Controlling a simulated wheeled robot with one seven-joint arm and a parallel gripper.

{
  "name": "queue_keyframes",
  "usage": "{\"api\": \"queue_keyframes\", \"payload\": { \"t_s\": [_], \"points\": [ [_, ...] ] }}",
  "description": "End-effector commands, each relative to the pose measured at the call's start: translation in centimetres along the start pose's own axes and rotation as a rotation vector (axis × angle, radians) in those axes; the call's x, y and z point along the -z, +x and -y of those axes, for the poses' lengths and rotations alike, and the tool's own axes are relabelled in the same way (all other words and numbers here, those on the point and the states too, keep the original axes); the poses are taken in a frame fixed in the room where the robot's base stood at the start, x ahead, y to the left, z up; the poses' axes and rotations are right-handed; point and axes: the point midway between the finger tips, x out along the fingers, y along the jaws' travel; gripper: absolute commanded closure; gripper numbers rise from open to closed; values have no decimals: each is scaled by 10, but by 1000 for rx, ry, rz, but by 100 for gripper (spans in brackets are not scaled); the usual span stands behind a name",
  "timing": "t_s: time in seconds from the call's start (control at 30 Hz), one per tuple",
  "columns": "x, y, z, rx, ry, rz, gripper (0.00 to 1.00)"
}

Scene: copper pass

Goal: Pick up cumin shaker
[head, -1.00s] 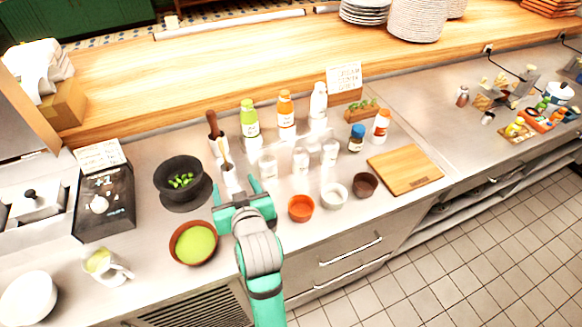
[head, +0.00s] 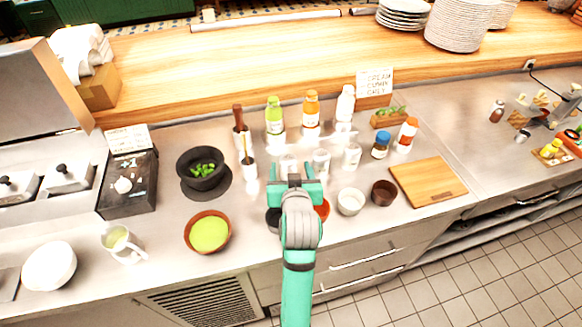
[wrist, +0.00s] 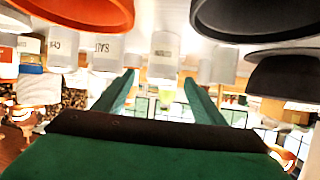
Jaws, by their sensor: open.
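Three small whitish shakers stand in a row on the steel counter in the head view. The left one (head: 288,165), apparently the cumin shaker, is just beyond my gripper (head: 291,176), its lower part hidden by it. In the wrist view, which appears upside down, this shaker (wrist: 165,55) shows between the fingers, its label too blurred to read surely. The salt shaker (wrist: 107,52) shows beside it, the middle one (head: 320,162) in the head view. The third shaker (head: 352,156) is on the right. My gripper (wrist: 159,80) is open and empty, its fingers pointing at the left shaker.
An orange bowl (head: 322,208) and a black bowl (head: 273,218) flank my gripper closely. A white holder (head: 249,171) with a brush stands left of the shaker. Bottles (head: 275,122) stand behind. A white bowl (head: 350,201) and a cutting board (head: 427,181) are on the right.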

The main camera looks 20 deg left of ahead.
Motion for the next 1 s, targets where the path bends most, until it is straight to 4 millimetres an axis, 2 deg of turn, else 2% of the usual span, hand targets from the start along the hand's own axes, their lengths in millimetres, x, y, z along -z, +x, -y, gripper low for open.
{"api": "queue_keyframes", "payload": {
  "t_s": [0.4, 0.7, 0.9, 1.0],
  "points": [
    [0, 48, 3, 0, 1, 1, 36],
    [0, 52, 2, -1, 1, 0, 36],
    [0, 52, 2, -2, 1, 0, 83],
    [0, 51, 1, -2, 1, 0, 86]
  ]
}}
